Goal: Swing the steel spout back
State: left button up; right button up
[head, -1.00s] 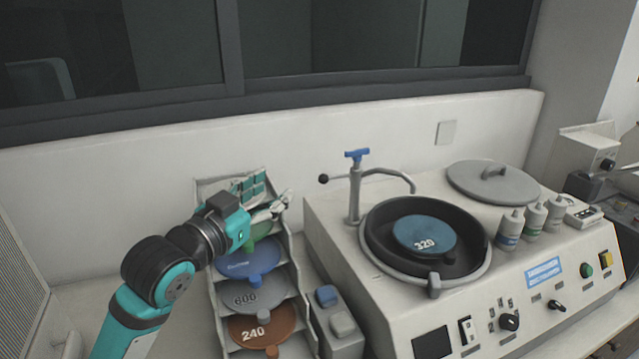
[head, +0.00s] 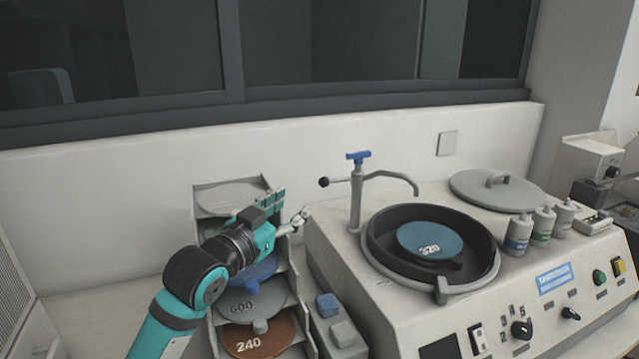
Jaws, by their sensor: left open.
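The steel spout (head: 392,174) curves out to the right from the top of a grey post on the grinding machine, its tip above the back rim of the round bowl. The post carries a blue tap handle (head: 358,156) on top and a short lever with a black ball knob (head: 324,182) pointing left. My left gripper (head: 304,216) is open and empty, to the left of the post and below the knob, apart from both. My right gripper is not in view.
The bowl (head: 374,258) holds a blue 320 disc (head: 430,241). A disc rack (head: 198,215) stands beneath and behind my left arm. A grey lid (head: 497,188) and several bottles (head: 519,234) sit on the machine's right. The wall is close behind.

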aim_at(321, 184)
pick_arm(q)
jog(key=p+x, duration=0.2)
jog(key=x, duration=0.9)
jog(key=shift+w+d, duration=0.15)
jog(key=shift+w, duration=0.2)
jog(key=shift+f, duration=0.1)
grip_shut()
